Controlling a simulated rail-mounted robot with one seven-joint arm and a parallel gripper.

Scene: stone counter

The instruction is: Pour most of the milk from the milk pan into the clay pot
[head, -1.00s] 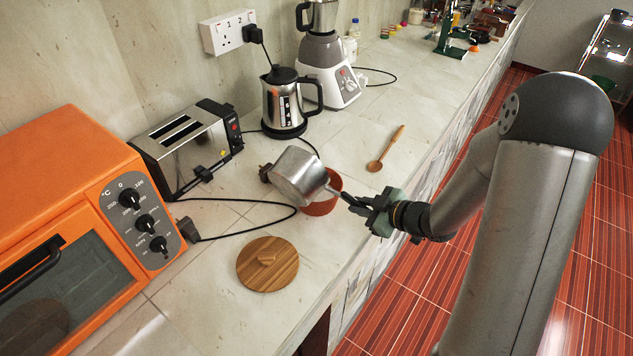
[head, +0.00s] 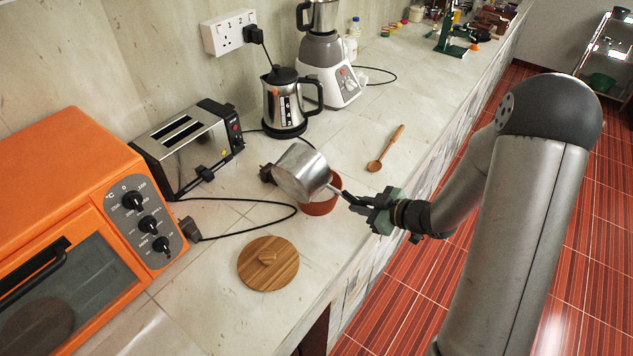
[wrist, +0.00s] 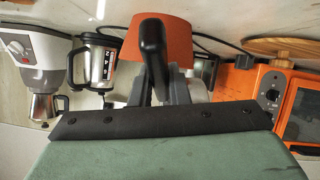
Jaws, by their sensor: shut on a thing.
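The milk pan (head: 301,172) is a silver metal pan, held tilted over the clay pot (head: 322,207), which is reddish-brown and stands on the counter. My gripper (head: 358,203) is shut on the pan's black handle, to the right of the pot. The wrist view shows the black handle (wrist: 153,50) in front of the clay pot (wrist: 178,42). The pan's body hides part of the pot and its opening in the head view. No milk is visible, so I cannot tell how much is in either vessel.
A round wooden lid (head: 268,263) lies in front of the pot, and a wooden spoon (head: 386,150) lies behind it. A toaster (head: 190,145), kettle (head: 286,103), blender (head: 325,70) and orange oven (head: 70,200) line the wall. A black cable (head: 245,203) crosses the counter.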

